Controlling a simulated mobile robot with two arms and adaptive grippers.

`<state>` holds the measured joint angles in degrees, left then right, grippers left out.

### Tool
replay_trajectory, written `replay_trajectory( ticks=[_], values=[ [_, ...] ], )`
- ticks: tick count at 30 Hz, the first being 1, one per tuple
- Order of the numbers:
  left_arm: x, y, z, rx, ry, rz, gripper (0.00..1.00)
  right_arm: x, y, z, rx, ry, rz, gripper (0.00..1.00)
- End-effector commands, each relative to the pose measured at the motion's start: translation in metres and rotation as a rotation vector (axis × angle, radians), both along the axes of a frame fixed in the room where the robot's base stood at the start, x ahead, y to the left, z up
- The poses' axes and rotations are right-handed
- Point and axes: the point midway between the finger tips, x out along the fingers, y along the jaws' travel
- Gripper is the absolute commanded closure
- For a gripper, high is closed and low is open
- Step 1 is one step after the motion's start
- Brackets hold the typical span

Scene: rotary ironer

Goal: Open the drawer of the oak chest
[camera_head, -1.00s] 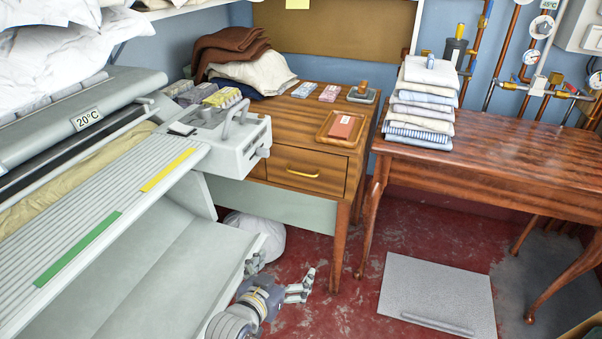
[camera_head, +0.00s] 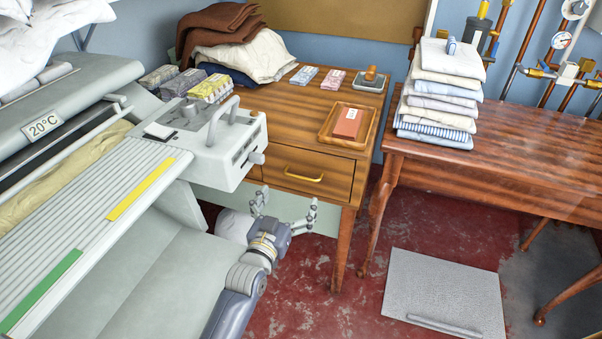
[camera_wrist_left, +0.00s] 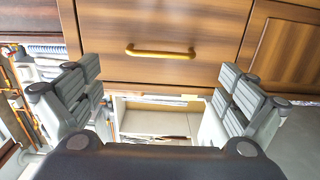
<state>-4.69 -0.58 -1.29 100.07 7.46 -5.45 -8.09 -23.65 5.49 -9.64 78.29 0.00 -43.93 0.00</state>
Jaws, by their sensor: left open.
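The oak chest (camera_head: 345,215) stands at the middle of the head view. Its drawer (camera_head: 308,172) is closed, with a yellow bar handle (camera_head: 304,178) on the front. The handle also shows in the left wrist view (camera_wrist_left: 160,51), lying crosswise, above the gap between the fingers. My left gripper (camera_head: 286,205) is open and empty, below and in front of the drawer, apart from the handle. In the left wrist view its two fingers (camera_wrist_left: 165,98) stand wide apart. My right gripper is not in view.
The ironer (camera_head: 90,215) with its control box (camera_head: 225,150) stands close on the left. A wooden tray (camera_head: 324,138) lies on the chest top. A table (camera_head: 480,165) with folded linen (camera_head: 440,90) stands at right. A grey mat (camera_head: 445,290) lies on the floor.

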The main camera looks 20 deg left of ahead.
Motion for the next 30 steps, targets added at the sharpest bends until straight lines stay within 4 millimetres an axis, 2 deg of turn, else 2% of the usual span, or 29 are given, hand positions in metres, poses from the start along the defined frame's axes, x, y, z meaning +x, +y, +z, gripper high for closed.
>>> replay_trajectory(
  ticks=[9, 15, 21, 30],
  values=[
    [0.055, -0.002, 0.0, 0.0, -0.003, 0.0, 0.02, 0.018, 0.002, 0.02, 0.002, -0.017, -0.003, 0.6],
    [0.08, -0.002, 0.0, 0.0, -0.001, 0.0, 0.02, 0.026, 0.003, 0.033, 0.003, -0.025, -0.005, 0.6],
    [0.091, -0.003, 0.0, 0.0, 0.0, 0.0, 0.02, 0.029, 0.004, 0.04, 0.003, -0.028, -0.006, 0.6],
    [0.092, -0.003, 0.001, 0.0, 0.0, 0.0, 0.05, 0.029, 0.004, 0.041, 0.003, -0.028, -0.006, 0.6]
  ],
)
